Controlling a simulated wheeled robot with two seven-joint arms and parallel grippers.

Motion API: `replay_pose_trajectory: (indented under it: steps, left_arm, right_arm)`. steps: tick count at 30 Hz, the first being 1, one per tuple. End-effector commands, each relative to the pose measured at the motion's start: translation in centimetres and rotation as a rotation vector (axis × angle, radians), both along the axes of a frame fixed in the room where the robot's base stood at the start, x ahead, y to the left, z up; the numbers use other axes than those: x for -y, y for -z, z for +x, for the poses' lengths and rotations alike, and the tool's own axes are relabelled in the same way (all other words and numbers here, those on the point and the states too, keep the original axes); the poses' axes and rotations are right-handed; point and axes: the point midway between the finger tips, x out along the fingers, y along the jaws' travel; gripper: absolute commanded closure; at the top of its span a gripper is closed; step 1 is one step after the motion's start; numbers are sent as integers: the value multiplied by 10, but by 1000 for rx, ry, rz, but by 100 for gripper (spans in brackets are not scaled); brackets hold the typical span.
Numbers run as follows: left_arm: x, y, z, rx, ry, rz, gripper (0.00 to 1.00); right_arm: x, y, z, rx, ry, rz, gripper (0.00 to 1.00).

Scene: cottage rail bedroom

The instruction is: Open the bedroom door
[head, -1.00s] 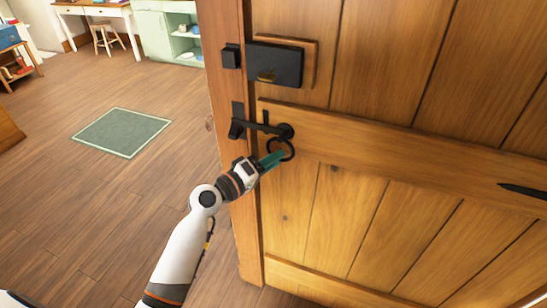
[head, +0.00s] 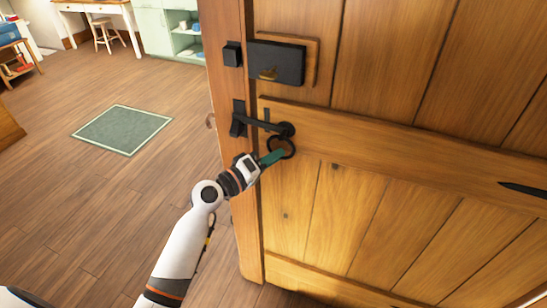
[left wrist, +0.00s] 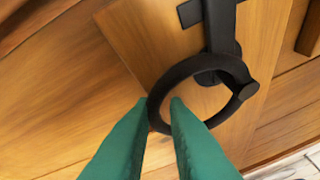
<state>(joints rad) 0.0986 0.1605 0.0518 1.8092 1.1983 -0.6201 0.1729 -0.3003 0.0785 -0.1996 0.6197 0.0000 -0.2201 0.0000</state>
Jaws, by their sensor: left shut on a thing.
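The bedroom door (head: 390,110) is made of wooden planks and looks closed against its wooden post (head: 243,200) in the head view. A black ring handle (head: 291,150) hangs below a black latch bar (head: 264,125), whose end lies at the catch on the post. My left gripper (head: 274,157) is at the ring, with teal fingers. In the left wrist view, the fingers (left wrist: 160,104) are shut on the lower left rim of the ring handle (left wrist: 243,75). Part of that rim is hidden between them. My right gripper is not in view.
A black lock box (head: 275,63) sits on the door above the latch. Left of the post is open wooden floor with a green rug (head: 122,129). A stool (head: 104,35), a white desk and a pale green shelf (head: 184,45) stand at the back.

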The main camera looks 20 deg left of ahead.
Motion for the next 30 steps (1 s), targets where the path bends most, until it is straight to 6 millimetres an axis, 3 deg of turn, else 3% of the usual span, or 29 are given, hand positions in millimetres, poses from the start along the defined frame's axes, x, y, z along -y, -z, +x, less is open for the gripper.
replay_pose_trajectory:
  steps: [21, 30]
  left_arm:
    - [-23, -11, -1, 4, 10, 449, 100]
    - [-28, -12, -1, 6, 10, 557, 100]
  right_arm:
    - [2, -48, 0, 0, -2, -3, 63]
    - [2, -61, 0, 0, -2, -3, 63]
